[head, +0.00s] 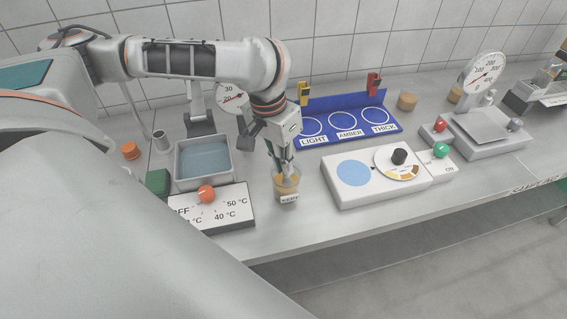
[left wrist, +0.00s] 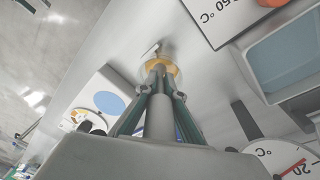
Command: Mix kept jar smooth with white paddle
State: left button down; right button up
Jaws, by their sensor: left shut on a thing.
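The kept jar (head: 287,184) is a clear jar with amber contents and a label reading KEPT. It stands upright on the bench in the head view, and its amber ring shows at the top of the left wrist view (left wrist: 172,69). My left gripper (head: 284,163) points down just above and at the jar's mouth. It is shut on the paddle, whose pale shaft (left wrist: 160,117) runs between the fingers toward the jar in the left wrist view. The paddle's lower end is hard to make out in the jar. My right gripper is not in view.
A heater control box (head: 238,210) with an orange knob and a water bath (head: 181,163) stand left of the jar. A white device with a blue disc (head: 353,173) stands close on the right. A blue LIGHT, AMBER, THICK board (head: 345,134) lies behind. The bench's front edge is near.

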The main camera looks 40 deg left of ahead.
aim_at(281, 154)
pick_arm(q)
jog(key=shift+s+a+r+p, duration=0.1)
jog(key=shift+s+r+p, duration=0.05)
jog(key=shift+r+p, duration=1.15)
jog(key=shift+r, duration=0.4)
jog(key=shift+s+a+r, duration=0.1)
jog(key=shift+s+r, duration=0.05)
jog(key=shift+r, duration=0.85)
jog(key=shift+s+a+r, duration=0.1)
jog(key=shift+a+r, duration=0.05)
jog(key=shift+r, duration=0.9)
jog(key=shift+s+a+r, duration=0.1)
jog(key=shift+s+r, duration=0.05)
jog(key=shift+r, duration=0.85)
jog(key=shift+w+r, duration=0.1)
jog(key=shift+r, duration=1.9)
jog(key=shift+f, duration=0.1)
